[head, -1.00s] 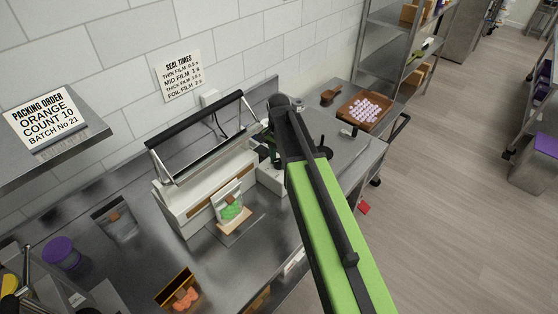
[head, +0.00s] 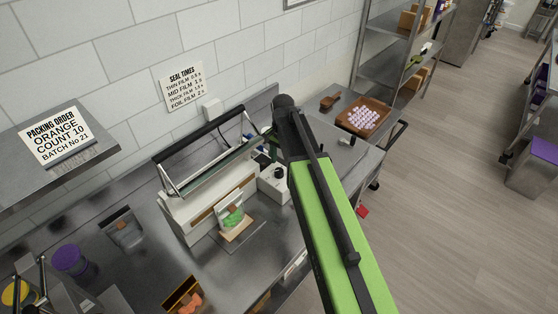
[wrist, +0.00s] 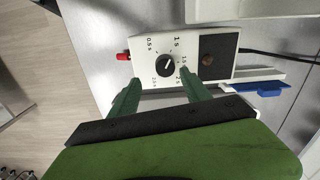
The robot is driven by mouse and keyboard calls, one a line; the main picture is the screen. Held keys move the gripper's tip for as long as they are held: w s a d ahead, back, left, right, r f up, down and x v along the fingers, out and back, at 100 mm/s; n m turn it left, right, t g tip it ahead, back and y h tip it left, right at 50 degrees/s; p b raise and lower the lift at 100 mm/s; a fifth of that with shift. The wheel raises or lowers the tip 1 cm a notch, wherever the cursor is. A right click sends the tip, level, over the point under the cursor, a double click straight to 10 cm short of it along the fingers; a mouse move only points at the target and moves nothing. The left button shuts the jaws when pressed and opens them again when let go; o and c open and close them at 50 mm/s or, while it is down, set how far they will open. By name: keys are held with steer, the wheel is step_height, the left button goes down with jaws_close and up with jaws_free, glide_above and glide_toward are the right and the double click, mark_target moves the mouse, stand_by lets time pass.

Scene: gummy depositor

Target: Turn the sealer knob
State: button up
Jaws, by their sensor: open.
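The sealer knob (wrist: 167,65) is a round black dial on the white control box (wrist: 218,45) in the wrist view. Printed marks such as 0.5 s and 1 s ring it. My gripper (wrist: 158,77) is open and empty, its two green fingers pointing at the dial from below and spread to either side. I see no contact with the knob. In the head view the box and knob (head: 279,173) stand at the right end of the white sealer (head: 210,205), whose bar is raised. My gripper there is largely hidden behind my arm.
A pouch with green contents (head: 231,218) stands at the sealer's front. A seal times sign (head: 187,86) hangs on the wall. A tray of pale gummies (head: 363,116) sits at the back right. A blue part (wrist: 262,88) and a black cable lie beside the box.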

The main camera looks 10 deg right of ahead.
steer(key=s+d+r+p, duration=0.4)
steer(key=s+d+r, duration=0.1)
steer(key=d, duration=0.4)
steer(key=shift+s+r+p, duration=0.25)
steer(key=shift+r+p, duration=0.15)
steer(key=shift+r, duration=0.05)
steer(key=s+a+f+n+b, duration=0.2)
steer(key=a+f+n+b, duration=0.1)
steer(key=f+b, duration=0.2)
steer(key=s+a+f+n+b, duration=0.3)
steer(key=f+b, duration=0.2)
steer(key=s+a+f+n+b, duration=0.2)
steer(key=s+a+f+b, duration=0.1)
steer(key=a+f+b, duration=0.1)
steer(key=shift+s+f+n+b, duration=0.15)
steer(key=shift+f+n+b, duration=0.25)
steer(key=shift+f+b, duration=0.2)
steer(key=shift+s+a, duration=0.1)
steer(key=shift+a, duration=0.05)
steer(key=shift+r, duration=0.1)
